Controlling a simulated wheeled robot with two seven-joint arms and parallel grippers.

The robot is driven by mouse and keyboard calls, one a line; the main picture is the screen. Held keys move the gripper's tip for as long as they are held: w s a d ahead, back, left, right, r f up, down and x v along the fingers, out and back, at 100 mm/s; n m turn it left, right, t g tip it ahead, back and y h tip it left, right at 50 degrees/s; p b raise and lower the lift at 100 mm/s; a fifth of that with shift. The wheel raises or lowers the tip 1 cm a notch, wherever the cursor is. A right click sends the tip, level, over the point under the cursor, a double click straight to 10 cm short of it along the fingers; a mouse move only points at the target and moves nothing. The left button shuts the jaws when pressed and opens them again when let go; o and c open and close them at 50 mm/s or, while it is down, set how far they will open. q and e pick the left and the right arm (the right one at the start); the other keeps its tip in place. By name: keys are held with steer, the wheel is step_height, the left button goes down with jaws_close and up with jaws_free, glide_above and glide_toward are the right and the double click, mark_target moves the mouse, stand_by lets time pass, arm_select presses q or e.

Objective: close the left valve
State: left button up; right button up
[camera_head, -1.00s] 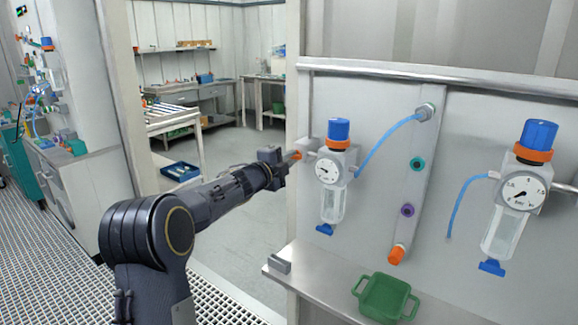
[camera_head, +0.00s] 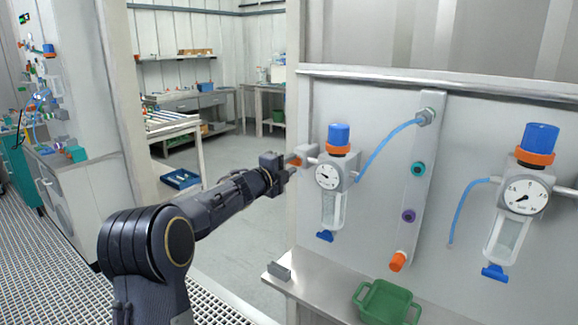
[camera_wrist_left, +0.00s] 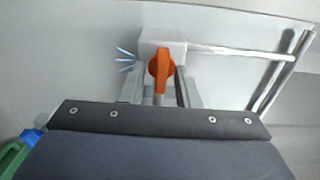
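The left valve has an orange handle (camera_head: 295,161) on a pale grey block (camera_head: 309,151), left of the left filter unit with its blue cap and gauge. My left gripper (camera_head: 288,169) is at this handle. In the left wrist view the orange handle (camera_wrist_left: 161,68) hangs down from the white block (camera_wrist_left: 163,40), between the two grey fingers of my left gripper (camera_wrist_left: 161,92). The fingers stand apart, one on each side of the handle. Whether they touch it cannot be told. My right gripper is not in view.
A second filter unit (camera_head: 522,195) with a gauge hangs at the right of the panel. A grey manifold strip (camera_head: 419,185) with coloured ports stands between the units. A green bin (camera_head: 385,302) sits on the metal shelf (camera_head: 325,290) below. An open doorway lies behind my arm.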

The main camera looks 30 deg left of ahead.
arm_select(q)
steer(key=shift+o, duration=0.3)
steer(key=shift+s, duration=0.1)
steer(key=shift+s+a, duration=0.1)
steer(key=shift+s, duration=0.25)
steer(key=s+b, duration=0.1)
steer(key=s, duration=0.6)
steer(key=shift+a, duration=0.2)
steer(key=shift+w, duration=0.1)
